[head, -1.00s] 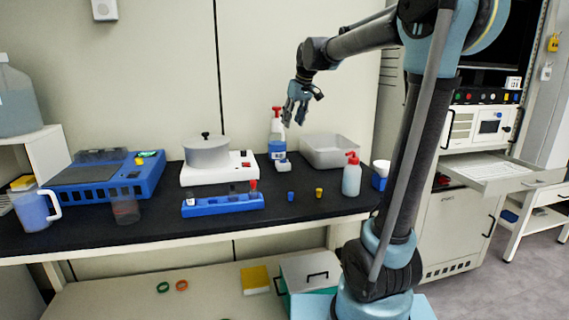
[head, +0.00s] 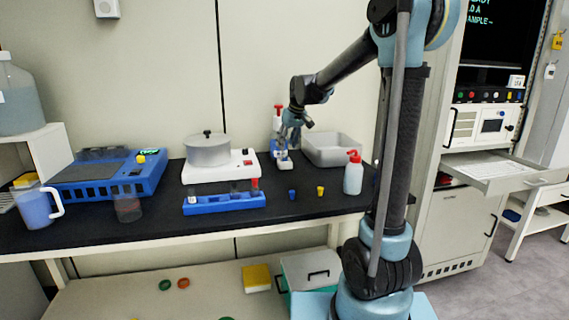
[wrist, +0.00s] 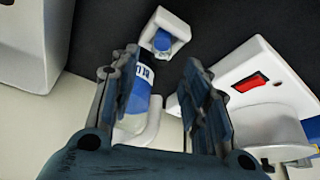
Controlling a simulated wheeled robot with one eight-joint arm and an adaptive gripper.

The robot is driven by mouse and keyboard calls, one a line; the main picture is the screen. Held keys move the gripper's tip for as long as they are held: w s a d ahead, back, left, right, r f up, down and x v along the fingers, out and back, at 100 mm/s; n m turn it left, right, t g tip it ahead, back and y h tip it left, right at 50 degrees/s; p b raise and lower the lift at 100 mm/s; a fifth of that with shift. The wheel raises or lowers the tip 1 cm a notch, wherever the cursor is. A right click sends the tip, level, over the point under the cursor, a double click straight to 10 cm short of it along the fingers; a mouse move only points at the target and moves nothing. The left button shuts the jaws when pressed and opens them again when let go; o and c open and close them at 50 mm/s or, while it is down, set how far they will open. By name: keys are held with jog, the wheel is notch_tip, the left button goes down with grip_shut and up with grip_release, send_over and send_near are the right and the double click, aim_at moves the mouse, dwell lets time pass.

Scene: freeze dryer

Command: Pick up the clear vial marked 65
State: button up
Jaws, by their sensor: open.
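No number 65 can be read in either view. In the wrist view, a small clear piece with a blue top (wrist: 162,40) sits in a small white block (wrist: 172,24); I cannot tell whether it is the vial marked 65. The block also shows in the head view (head: 285,165), below my gripper (head: 285,148). My gripper is open and empty, its fingers (wrist: 160,62) apart, pointing down above the bench. A blue rack (head: 225,203) holds several small vials, including one with a red cap (head: 254,184) and one with a white top (head: 192,199).
A white hotplate (head: 222,172) with a round pot (head: 207,150) is to the left, a grey bin (head: 333,152) to the right. A red-capped bottle (head: 353,177) and blue and yellow caps stand nearer the front.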

aim_at(285, 155)
jog(key=x, duration=0.5)
jog(key=shift+d+f, duration=0.1)
jog(key=shift+s, duration=0.1)
grip_shut()
